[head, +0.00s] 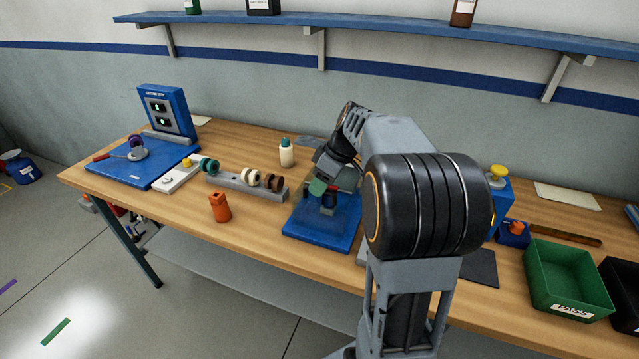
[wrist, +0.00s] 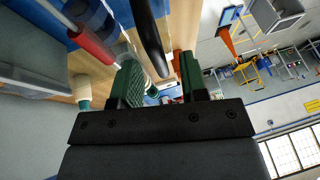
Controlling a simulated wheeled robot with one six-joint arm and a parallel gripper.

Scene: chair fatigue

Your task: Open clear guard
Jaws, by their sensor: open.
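The blue fixture base (head: 318,232) sits at the middle of the bench, partly hidden behind my arm. My gripper (head: 322,188) is low over this base, with its green finger pads showing. In the wrist view my gripper (wrist: 160,78) has its two green pads apart. A black curved bar (wrist: 150,40) shows beyond and between the fingers; I cannot tell whether it lies in the gap or past it. A see-through part (wrist: 124,52), possibly the clear guard, shows beside the bar, near the left pad. The guard's outline is not distinct in the head view.
A white bottle (head: 286,152) stands behind the fixture. A grey rack (head: 245,187) with rollers and an orange block (head: 220,207) are to its left. A red-handled rod (wrist: 92,42) shows in the wrist view. A green PASS bin (head: 567,280) is at right.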

